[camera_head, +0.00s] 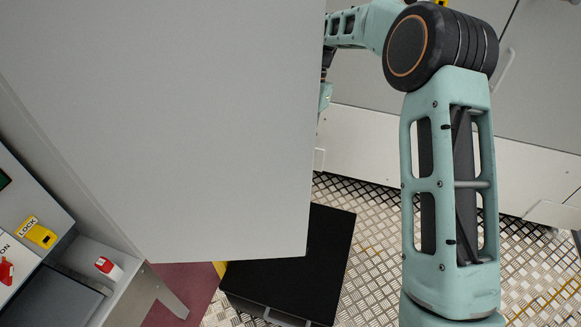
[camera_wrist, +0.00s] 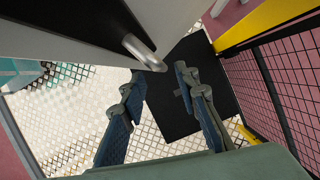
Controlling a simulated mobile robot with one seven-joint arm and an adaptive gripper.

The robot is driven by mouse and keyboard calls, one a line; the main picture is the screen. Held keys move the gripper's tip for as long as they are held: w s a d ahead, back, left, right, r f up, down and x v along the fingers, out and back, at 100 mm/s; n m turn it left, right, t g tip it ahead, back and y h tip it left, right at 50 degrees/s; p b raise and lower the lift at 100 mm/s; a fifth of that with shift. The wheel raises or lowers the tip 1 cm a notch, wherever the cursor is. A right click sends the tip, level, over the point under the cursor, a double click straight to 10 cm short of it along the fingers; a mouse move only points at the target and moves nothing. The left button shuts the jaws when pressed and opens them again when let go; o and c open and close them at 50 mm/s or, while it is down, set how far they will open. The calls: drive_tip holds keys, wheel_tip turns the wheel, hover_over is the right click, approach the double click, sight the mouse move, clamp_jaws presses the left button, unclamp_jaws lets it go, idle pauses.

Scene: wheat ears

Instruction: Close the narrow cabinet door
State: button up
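The cabinet door is a large plain grey panel (camera_head: 190,120), swung open and filling the left and middle of the head view. In the head view my arm reaches behind the door's right edge, and the door hides most of the gripper.
At the lower left is a grey cabinet with a yellow lock switch (camera_head: 38,234) and a red-and-white item (camera_head: 107,267). A black box (camera_head: 290,270) stands on the diamond-plate floor (camera_head: 370,215) below the door. A yellow-framed mesh fence (camera_wrist: 285,70) is on the wrist view's right.

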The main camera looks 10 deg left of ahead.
drive_tip(key=x, duration=0.6)
drive_tip(key=shift+f+p, duration=0.1)
drive_tip(key=shift+p, duration=0.25)
drive_tip(key=shift+c, duration=0.3)
clamp_jaws()
